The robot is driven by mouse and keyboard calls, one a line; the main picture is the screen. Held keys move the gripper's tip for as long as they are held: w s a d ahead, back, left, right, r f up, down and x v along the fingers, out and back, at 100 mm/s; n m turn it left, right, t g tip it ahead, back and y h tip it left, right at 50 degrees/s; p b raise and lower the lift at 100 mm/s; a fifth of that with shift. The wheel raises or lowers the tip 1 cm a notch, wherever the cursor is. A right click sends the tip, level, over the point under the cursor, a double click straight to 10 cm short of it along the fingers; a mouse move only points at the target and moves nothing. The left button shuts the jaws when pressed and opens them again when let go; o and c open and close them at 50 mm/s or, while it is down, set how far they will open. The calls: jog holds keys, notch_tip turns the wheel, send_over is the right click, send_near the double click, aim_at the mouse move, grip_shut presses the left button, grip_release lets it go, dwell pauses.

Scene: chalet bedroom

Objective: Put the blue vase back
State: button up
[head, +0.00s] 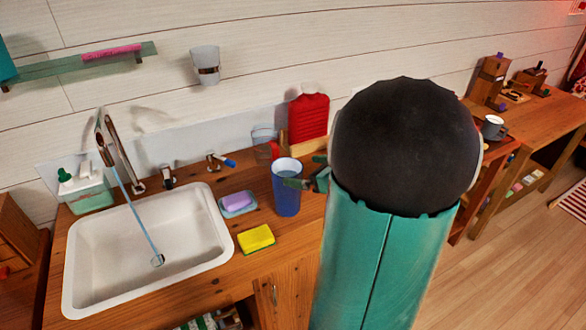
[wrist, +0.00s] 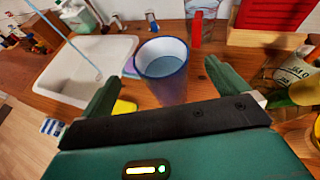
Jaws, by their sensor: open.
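The blue vase (head: 286,186) is a tall cup-like vessel, standing upright on the wooden counter to the right of the sink. In the wrist view the blue vase (wrist: 163,72) shows its pale, hollow inside and lies between the two green fingers of my gripper (wrist: 168,85). The fingers are apart, with space visible on the right side of the vase. In the head view my gripper (head: 306,182) is at the vase's right side, mostly hidden behind my arm.
The white sink (head: 90,271) is to the left. A yellow sponge (head: 256,238), a purple soap (head: 237,202) on a blue dish, and a red hot-water bottle (head: 308,118) are near the vase. A clear cup with a red handle (wrist: 201,22) stands behind it.

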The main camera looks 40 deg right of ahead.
jog(key=shift+v, duration=2.2)
